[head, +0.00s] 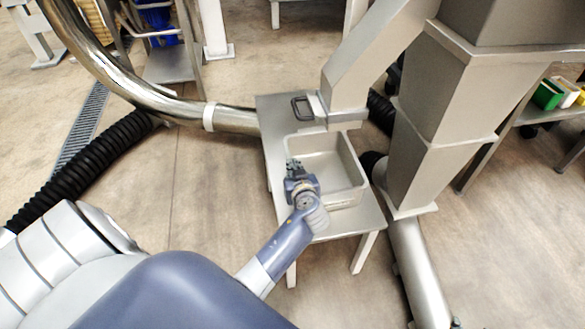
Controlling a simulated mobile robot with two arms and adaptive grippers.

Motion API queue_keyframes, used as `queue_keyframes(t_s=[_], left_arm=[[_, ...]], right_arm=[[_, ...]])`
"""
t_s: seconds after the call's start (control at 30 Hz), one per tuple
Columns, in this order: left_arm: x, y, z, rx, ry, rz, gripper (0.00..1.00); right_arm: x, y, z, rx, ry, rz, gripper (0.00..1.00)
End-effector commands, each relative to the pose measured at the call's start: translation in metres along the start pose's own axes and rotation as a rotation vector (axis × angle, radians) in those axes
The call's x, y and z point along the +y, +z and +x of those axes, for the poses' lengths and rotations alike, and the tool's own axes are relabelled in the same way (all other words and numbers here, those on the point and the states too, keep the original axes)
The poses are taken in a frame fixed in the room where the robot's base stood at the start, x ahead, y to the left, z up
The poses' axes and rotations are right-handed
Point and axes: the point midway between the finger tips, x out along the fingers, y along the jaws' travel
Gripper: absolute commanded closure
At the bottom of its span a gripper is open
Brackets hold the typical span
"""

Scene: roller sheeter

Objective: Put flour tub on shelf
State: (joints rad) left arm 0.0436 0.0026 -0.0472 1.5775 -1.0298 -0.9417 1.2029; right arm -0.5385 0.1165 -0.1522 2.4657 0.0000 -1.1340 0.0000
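The flour tub (348,160) looks like an open, rectangular metal bin. It sits upright on a low metal stand (275,119), under the end of a slanted metal chute, and its visible inside looks empty. My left gripper (292,167) is at the tub's left wall, near the rim. Its fingers are small and dark here, and I cannot tell whether they are closed on the rim or only beside it. My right gripper is not in view. I cannot tell which surface is the shelf.
A slanted chute (365,60) and a tall metal hopper (440,110) crowd the stand's back and right. A curved steel pipe (120,75) reaches its left side. A table at right holds green and yellow containers (547,95). A metal rack (168,62) stands upper left.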

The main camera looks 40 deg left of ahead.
Motion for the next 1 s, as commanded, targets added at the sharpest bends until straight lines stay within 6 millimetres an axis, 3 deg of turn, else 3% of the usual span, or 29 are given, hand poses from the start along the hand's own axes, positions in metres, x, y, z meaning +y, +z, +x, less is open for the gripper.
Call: queue_keyframes(t_s=[0.67,0.77,1.0], left_arm=[[0.001,0.0,0.0,0.004,0.002,-0.004,1.0],[0.0,0.003,0.0,0.0,0.0,0.0,0.77],[0.0,0.003,0.0,0.0,0.0,0.0,0.75]], right_arm=[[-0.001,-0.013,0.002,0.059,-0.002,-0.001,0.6],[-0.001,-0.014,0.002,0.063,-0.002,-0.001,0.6],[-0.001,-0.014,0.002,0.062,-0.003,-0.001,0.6]])
